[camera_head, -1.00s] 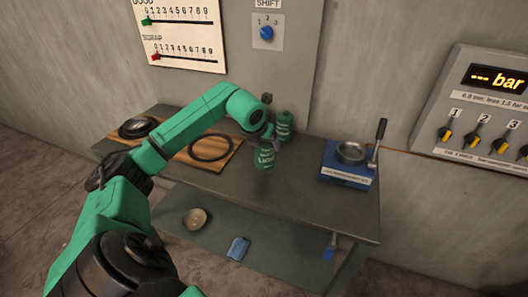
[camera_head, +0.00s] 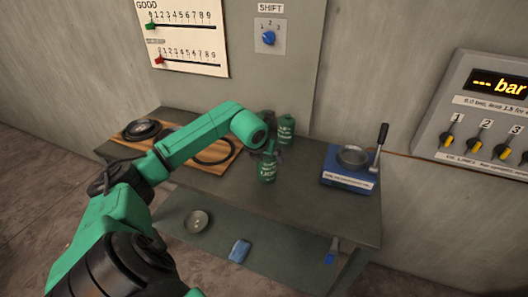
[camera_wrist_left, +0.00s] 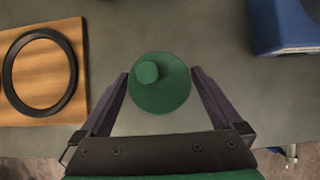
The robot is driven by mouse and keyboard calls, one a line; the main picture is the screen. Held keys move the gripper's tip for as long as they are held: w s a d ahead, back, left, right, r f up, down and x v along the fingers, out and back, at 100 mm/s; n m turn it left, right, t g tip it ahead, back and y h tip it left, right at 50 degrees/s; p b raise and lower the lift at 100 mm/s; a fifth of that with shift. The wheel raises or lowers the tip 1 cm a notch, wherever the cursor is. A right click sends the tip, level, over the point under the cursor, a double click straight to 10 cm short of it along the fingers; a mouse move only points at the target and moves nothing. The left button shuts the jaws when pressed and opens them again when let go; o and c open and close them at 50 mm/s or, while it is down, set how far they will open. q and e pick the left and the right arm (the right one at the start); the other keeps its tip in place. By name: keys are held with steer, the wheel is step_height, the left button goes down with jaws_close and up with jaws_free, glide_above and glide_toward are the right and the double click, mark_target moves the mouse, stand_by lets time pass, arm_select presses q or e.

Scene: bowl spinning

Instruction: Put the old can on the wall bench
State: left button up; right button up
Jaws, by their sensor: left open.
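Two green bottle-shaped cans stand on the wall bench (camera_head: 316,208). The near can (camera_head: 267,169) has white lettering and stands upright near the middle of the top. The far can (camera_head: 286,127) stands behind it, close to the wall. I cannot tell from their look which one is the old can. My left gripper (camera_head: 271,153) is at the near can, partly hidden by its own arm. In the left wrist view the near can (camera_wrist_left: 165,95) sits between the two open fingers of the gripper (camera_wrist_left: 160,72), with gaps at both sides. My right gripper is out of view.
A wooden board (camera_head: 180,153) with dark rings lies on the bench's left part. A blue device (camera_head: 345,178) with a lever stands at the right. A bowl (camera_head: 197,221) and a blue item (camera_head: 239,250) are on the lower shelf (camera_head: 280,262).

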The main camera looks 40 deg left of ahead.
arm_select(q)
steer(key=b+v, duration=0.3)
steer(key=v, duration=0.8)
steer(key=shift+s+r+b, duration=0.2)
steer(key=shift+r+b, duration=0.15)
steer(key=shift+b, duration=0.05)
